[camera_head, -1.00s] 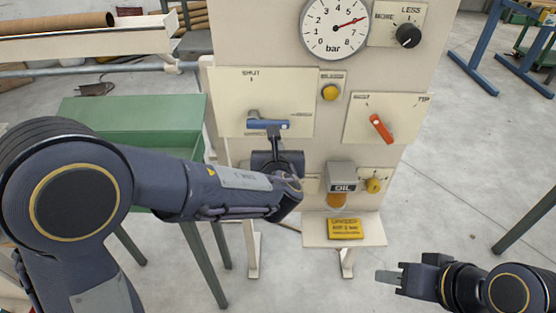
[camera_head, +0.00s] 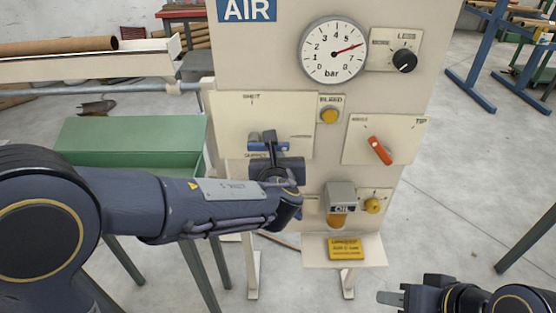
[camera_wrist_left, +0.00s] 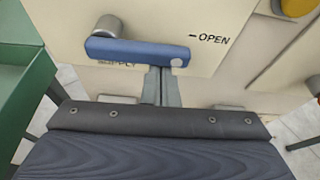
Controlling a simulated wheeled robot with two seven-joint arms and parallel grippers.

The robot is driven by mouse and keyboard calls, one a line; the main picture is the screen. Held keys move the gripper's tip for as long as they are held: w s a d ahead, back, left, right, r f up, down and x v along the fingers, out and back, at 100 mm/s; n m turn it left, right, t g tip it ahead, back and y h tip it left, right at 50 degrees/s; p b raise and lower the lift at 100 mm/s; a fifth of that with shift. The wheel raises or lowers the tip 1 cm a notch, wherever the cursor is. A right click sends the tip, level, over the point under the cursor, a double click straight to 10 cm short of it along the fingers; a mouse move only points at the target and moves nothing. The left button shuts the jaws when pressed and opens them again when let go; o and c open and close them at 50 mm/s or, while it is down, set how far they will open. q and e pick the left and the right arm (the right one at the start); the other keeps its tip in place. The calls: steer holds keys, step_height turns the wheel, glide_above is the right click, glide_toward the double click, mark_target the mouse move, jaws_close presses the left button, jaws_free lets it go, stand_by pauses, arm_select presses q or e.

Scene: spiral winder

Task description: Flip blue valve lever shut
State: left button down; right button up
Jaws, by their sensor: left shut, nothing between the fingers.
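The blue valve lever (camera_head: 255,147) is on the cream plate at the panel's left. In the left wrist view the lever (camera_wrist_left: 130,51) lies nearly level, its round pivot at the left and its free end toward the OPEN mark. My left gripper (camera_head: 269,136) is in front of the lever and partly covers it. In the left wrist view its fingertips (camera_wrist_left: 163,72) are together and empty, at the lever's lower edge near the free end; contact is unclear. My right gripper (camera_head: 391,298) is low at the right, away from the panel; its jaw opening is unclear.
The panel also has a pressure gauge (camera_head: 333,51), a black knob (camera_head: 404,61), a yellow button (camera_head: 329,116), a red lever (camera_head: 379,151) and an oil unit (camera_head: 341,196). A green bench (camera_head: 130,140) stands left of the panel.

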arm_select(q)
steer(key=shift+r, duration=0.1)
steer(key=shift+a+r+n+t+h+b, duration=0.35)
steer(key=shift+a+r+n+h+b, duration=0.65)
steer(key=shift+n+b, duration=1.55)
steer(key=shift+a+r+n+t+h+b, duration=0.4)
steer(key=shift+r+n+h+b, duration=0.7)
steer(key=shift+b, duration=2.75)
steer(key=shift+a+r+n+t+h+b, duration=0.25)
steer(key=shift+a+r+n+h+b, duration=0.45)
steer(key=shift+r+n+b, duration=1.8)
step_height(320, 180, down, 2)
steer(key=shift+a+m+b, duration=0.15)
steer(key=shift+m+b, duration=0.3)
steer(key=shift+b, duration=0.25)
